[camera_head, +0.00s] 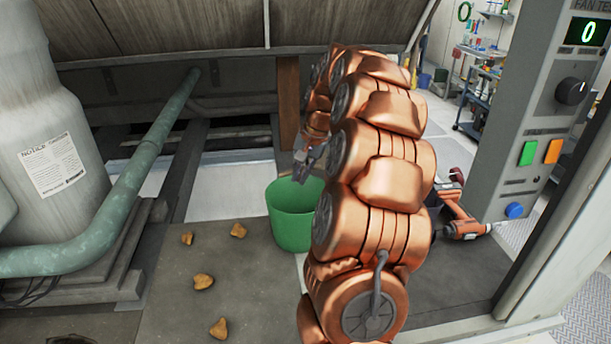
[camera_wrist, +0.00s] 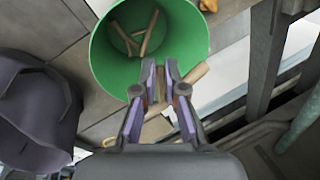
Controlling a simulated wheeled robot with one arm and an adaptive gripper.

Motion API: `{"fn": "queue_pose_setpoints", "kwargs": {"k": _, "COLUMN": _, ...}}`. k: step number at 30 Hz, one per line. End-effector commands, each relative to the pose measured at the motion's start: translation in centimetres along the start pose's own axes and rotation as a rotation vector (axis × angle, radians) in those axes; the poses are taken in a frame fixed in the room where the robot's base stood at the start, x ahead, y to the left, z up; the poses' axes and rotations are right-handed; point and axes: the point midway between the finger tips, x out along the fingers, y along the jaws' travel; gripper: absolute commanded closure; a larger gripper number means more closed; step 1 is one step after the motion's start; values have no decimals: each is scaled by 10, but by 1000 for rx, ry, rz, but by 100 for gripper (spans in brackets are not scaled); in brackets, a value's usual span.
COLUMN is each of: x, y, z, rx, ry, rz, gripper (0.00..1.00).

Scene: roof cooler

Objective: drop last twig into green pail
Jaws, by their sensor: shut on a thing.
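The green pail (camera_head: 290,232) stands on the floor in the middle of the head view, partly covered by my arm. In the wrist view the green pail (camera_wrist: 112,55) shows its open mouth, with several brown twigs (camera_wrist: 147,35) lying inside. My gripper (camera_wrist: 160,72) is shut on a short tan twig (camera_wrist: 196,74), which lies crosswise between the fingers and sticks out to the right. The fingertips overlap the pail's near rim in this view; their height above it is hard to tell. In the head view my gripper (camera_head: 306,163) is above the pail, and the held twig cannot be made out.
Several orange-brown lumps (camera_head: 203,281) lie on the floor left of the pail. A green pipe (camera_head: 130,185) and a grey tank (camera_head: 45,140) stand at the left. An orange power tool (camera_head: 460,222) lies right of my arm, near a control post (camera_head: 520,130).

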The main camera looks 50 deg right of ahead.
Motion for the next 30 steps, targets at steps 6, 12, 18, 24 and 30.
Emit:
{"fn": "queue_pose_setpoints", "kwargs": {"k": 6, "x": -2, "y": 11, "z": -3, "rx": 33, "ry": 8, "rz": 0, "gripper": 100}}
{"fn": "queue_pose_setpoints", "kwargs": {"k": 12, "x": 10, "y": 14, "z": -3, "rx": 32, "ry": 5, "rz": 1, "gripper": 100}}
{"fn": "queue_pose_setpoints", "kwargs": {"k": 18, "x": 30, "y": 19, "z": -3, "rx": 30, "ry": 7, "rz": 0, "gripper": 100}}
{"fn": "queue_pose_setpoints", "kwargs": {"k": 24, "x": 49, "y": 25, "z": -3, "rx": 31, "ry": 5, "rz": 0, "gripper": 100}}
{"fn": "queue_pose_setpoints", "kwargs": {"k": 30, "x": 54, "y": 26, "z": -4, "rx": 31, "ry": 9, "rz": -1, "gripper": 100}}
